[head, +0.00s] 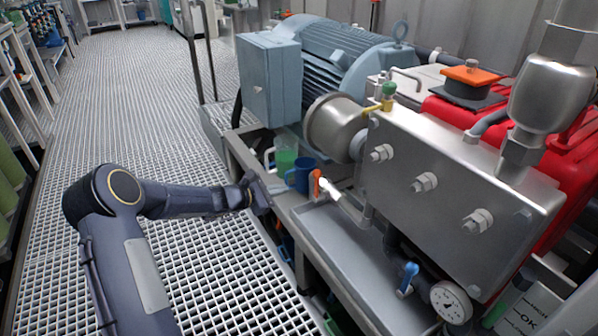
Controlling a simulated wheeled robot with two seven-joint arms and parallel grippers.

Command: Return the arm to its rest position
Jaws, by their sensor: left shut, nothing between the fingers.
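My left arm comes in from the lower left and bends at the elbow over the grated floor. Its gripper (258,194) is at the edge of the machine's grey frame, just left of a blue mug (299,176). The gripper is shut and holds nothing. It shows small and dark, and I cannot tell whether it touches the frame edge. My right gripper is not in the picture.
A clear jug with green content (286,158) stands behind the blue mug. The pump block (455,190), blue-grey motor (335,60), orange-handled valve (318,184) and pressure gauge (451,302) fill the right. The grated floor (130,90) is open at left. Shelving (22,75) lines the far left.

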